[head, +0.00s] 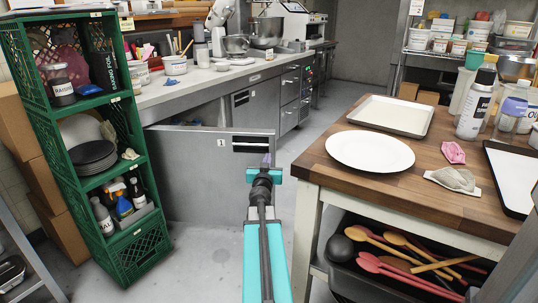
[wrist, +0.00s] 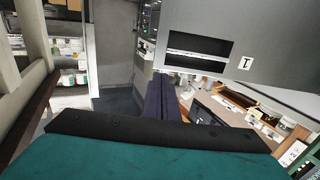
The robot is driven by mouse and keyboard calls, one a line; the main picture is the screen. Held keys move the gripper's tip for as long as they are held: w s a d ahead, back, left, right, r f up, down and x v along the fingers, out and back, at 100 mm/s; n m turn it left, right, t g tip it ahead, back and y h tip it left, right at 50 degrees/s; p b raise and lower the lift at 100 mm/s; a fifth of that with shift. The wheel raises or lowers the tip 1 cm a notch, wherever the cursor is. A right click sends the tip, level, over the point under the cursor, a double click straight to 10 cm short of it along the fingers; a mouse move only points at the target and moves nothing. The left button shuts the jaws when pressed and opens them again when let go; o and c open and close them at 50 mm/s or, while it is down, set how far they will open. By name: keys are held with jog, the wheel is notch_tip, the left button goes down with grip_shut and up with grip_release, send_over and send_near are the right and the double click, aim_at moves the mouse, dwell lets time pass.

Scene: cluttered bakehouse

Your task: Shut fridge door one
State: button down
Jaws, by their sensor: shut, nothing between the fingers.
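Fridge door one (head: 195,172) is a grey metal panel marked "1", standing open out from under the counter into the aisle. A dark recessed handle (head: 254,144) sits near its top right corner. The door also shows at the upper right of the wrist view (wrist: 275,38), with its label and handle upside down. My gripper (head: 266,160) is shut and empty at the door's right edge, just below the handle in the head view. In the wrist view its dark fingers (wrist: 165,95) lie beside the door's edge; I cannot tell if they touch it.
A green crate shelf (head: 140,225) with bottles and plates stands left, close to the door. A wooden-topped table (head: 365,185) with a white plate (head: 370,152) and tray (head: 392,115) stands right. The counter (head: 190,88) runs behind the door. The aisle floor between is clear.

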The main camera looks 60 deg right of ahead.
aim_at(271, 140)
jog(key=shift+b+x, duration=1.5)
jog(key=shift+x, duration=5.35)
jog(key=shift+w, duration=0.1)
jog(key=shift+w, duration=0.1)
